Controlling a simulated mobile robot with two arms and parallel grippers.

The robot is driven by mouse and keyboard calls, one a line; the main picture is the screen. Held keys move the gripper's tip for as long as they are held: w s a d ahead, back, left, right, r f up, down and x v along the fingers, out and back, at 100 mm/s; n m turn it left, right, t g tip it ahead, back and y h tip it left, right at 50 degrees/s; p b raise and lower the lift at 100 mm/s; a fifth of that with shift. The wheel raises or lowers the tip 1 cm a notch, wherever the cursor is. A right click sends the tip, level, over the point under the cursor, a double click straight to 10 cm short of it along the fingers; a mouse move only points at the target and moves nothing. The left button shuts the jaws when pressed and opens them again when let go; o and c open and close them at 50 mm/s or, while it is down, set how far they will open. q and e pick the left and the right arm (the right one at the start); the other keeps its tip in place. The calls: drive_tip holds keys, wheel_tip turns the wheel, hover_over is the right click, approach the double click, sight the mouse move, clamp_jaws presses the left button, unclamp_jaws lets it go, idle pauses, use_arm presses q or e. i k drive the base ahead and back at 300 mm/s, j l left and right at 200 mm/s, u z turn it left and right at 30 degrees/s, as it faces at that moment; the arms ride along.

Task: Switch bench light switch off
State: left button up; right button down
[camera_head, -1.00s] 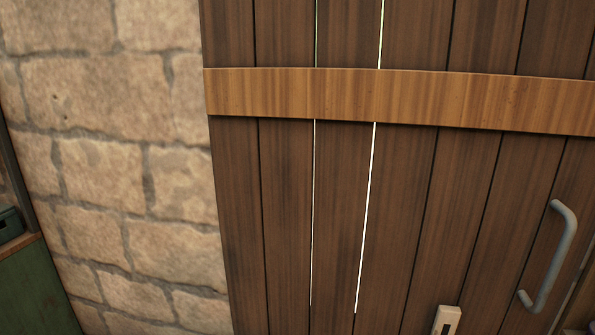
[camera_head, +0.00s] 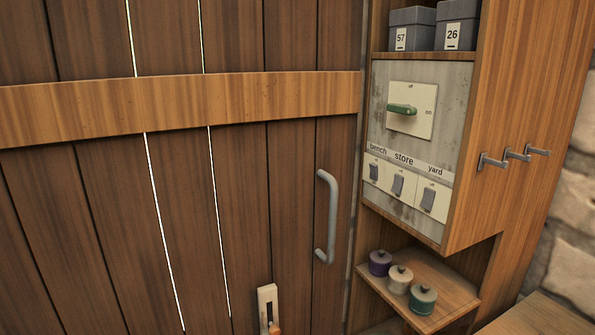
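The bench light switch (camera_head: 374,171) is a small grey rocker on a white plate, under the label "bench" at the left of a row of switches. The store switch (camera_head: 398,185) is in the middle and the yard switch (camera_head: 428,199) at the right. All sit on a grey metal panel (camera_head: 458,100) in a wooden cabinet. The rocker is too small to tell its position for certain. Neither of my grippers shows in the head view.
A green rotary handle (camera_head: 402,109) is above the switches. Two grey boxes, 57 (camera_head: 411,30) and 26 (camera_head: 457,25), stand on the upper shelf. Small lidded pots sit on the lower shelf (camera_head: 450,285). Hooks (camera_head: 515,155) stick out at the right. A plank door (camera_head: 90,200) with a handle (camera_head: 331,215) fills the left.

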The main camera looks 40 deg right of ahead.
sight(374, 169)
drive_tip(key=z, duration=1.7)
